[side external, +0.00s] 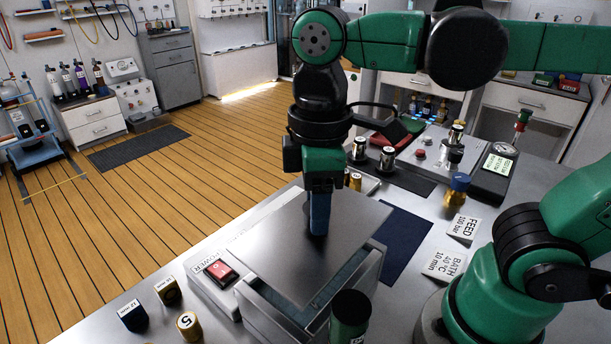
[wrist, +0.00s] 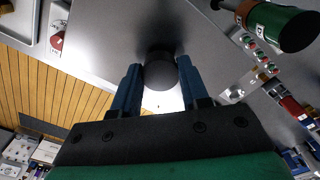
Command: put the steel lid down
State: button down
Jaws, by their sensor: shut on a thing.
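The steel lid (side external: 285,250) is a flat grey square plate, roughly level over the open-topped metal tank (side external: 372,282). Part of the tank's inside shows past the lid's near edges, so the lid does not line up fully with the rim. I cannot tell whether they touch. My gripper (side external: 319,222) points straight down at the middle of the lid. In the wrist view, the blue fingers of my gripper (wrist: 158,88) are closed on both sides of the lid's dark round knob (wrist: 160,70). The lid's grey plate (wrist: 105,40) fills much of that view.
A power box (side external: 205,285) with a red switch stands left of the tank. A green-and-black cylinder (side external: 349,318) stands at the near corner. A dark blue mat (side external: 405,240) lies clear at the right, near the FEED card (side external: 463,227) and BATH card (side external: 443,264).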

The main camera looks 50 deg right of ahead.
jog(key=shift+f, duration=2)
jog(key=shift+f, duration=0.2)
jog(key=shift+f, duration=0.4)
jog(key=shift+c, duration=2.2)
grip_release()
jog(key=shift+r, duration=0.1)
notch_tip(320, 180, up, 13)
jog(key=shift+f, duration=0.2)
jog(key=w+d+f+m+t, duration=0.1)
jog(key=f, duration=0.1)
jog(key=w+d+f+m+t, duration=0.1)
jog(key=f+m, duration=0.1)
jog(key=w+d+f+m+t, duration=0.1)
jog(key=w+d+f+m, duration=0.1)
jog(key=shift+f+t+y, duration=0.3)
jog(key=shift+f+t, duration=0.1)
jog(key=d+f+m+t, duration=0.1)
jog(key=d+f+m, duration=0.1)
jog(key=w+d+f+m+t, duration=0.1)
jog(key=d+f+m+t, duration=0.1)
jog(key=f, duration=0.1)
jog(key=shift+w, duration=0.2)
